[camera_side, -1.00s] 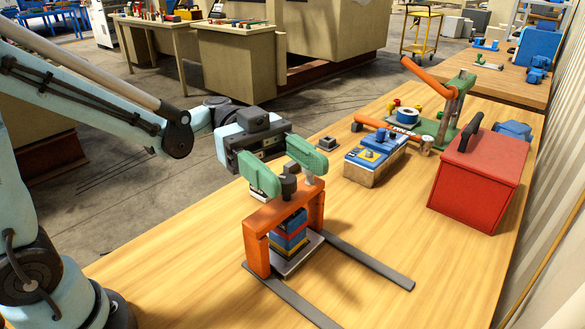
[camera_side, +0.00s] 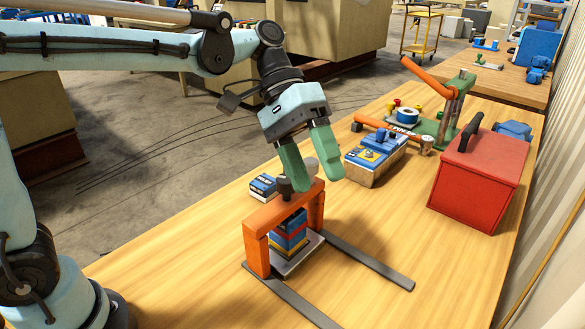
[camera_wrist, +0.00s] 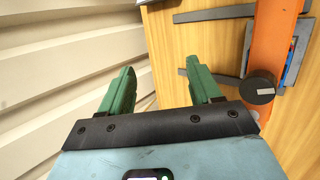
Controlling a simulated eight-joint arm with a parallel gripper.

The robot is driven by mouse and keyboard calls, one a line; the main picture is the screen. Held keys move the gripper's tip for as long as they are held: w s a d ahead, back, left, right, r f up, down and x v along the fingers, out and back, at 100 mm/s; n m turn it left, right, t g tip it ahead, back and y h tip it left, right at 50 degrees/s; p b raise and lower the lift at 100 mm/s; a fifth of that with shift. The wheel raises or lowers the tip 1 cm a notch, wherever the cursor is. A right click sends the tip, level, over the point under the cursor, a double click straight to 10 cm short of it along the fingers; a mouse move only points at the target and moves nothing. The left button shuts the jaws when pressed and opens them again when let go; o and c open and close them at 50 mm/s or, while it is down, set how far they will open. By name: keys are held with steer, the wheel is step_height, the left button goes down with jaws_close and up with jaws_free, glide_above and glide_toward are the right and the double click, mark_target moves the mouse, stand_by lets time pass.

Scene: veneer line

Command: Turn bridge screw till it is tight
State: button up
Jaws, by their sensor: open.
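The bridge screw has a dark round knob (camera_side: 285,187) on top of the orange bridge (camera_side: 262,215). Below the bridge is a stack of blue, red and yellow blocks (camera_side: 290,232) on a grey plate. My gripper (camera_side: 318,184) has two green fingers, open and pointing down, close to the knob on its right. The knob is not between the fingers. In the wrist view the knob (camera_wrist: 257,89) and the orange bridge (camera_wrist: 276,40) lie to the right of both fingers of my gripper (camera_wrist: 160,80), and the gap between them is empty. How tight the screw is cannot be told.
Two dark flat bars (camera_side: 370,263) run out from the bridge's base. A small blue box (camera_side: 262,186) lies behind the bridge. A blue-topped box (camera_side: 374,155), a red toolbox (camera_side: 478,180) and a green-and-orange lever tool (camera_side: 445,110) stand farther right. The front right tabletop is clear.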

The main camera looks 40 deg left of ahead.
mark_target(286, 178)
steer(key=w+a+r+n+t+y, duration=0.25)
steer(key=a+r+n+y, duration=0.45)
steer(key=n, duration=0.9)
steer(key=shift+y, duration=0.5)
steer(key=f, duration=1.3)
steer(key=shift+a, duration=0.2)
steer(key=shift+r, duration=0.1)
steer(key=c, duration=1)
steer(key=shift+m, duration=2.3)
steer(key=shift+c, duration=0.2)
steer(key=o, duration=1)
steer(key=shift+o, duration=0.2)
